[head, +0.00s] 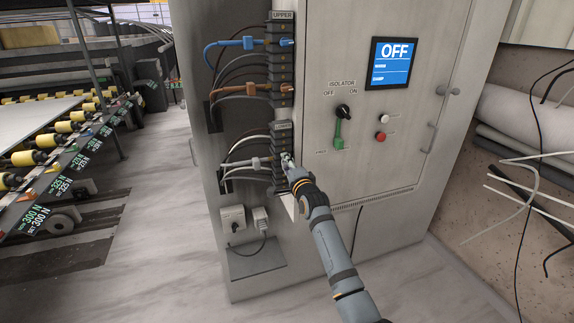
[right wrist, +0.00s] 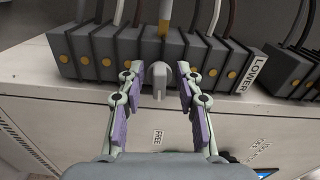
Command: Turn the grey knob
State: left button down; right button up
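A small light grey knob-like piece (right wrist: 159,82) sticks out from the middle of the lower terminal row (right wrist: 115,55) in the right wrist view. My right gripper (right wrist: 158,78) is open, with one purple-padded finger on each side of that piece. Gaps show between the fingers and the piece. In the head view my right gripper (head: 288,160) is at the lower terminal block (head: 281,180) on the cabinet's left part, and the grey piece cannot be made out there. My left gripper is not in view.
The cabinet front carries a black isolator switch (head: 344,111) with a green part below it, a blue screen (head: 394,63) reading OFF, and a red button (head: 380,136). Blue cables (head: 235,43) and brown cables (head: 250,91) plug into the upper block. Loose cables hang at right.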

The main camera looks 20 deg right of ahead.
grip_shut()
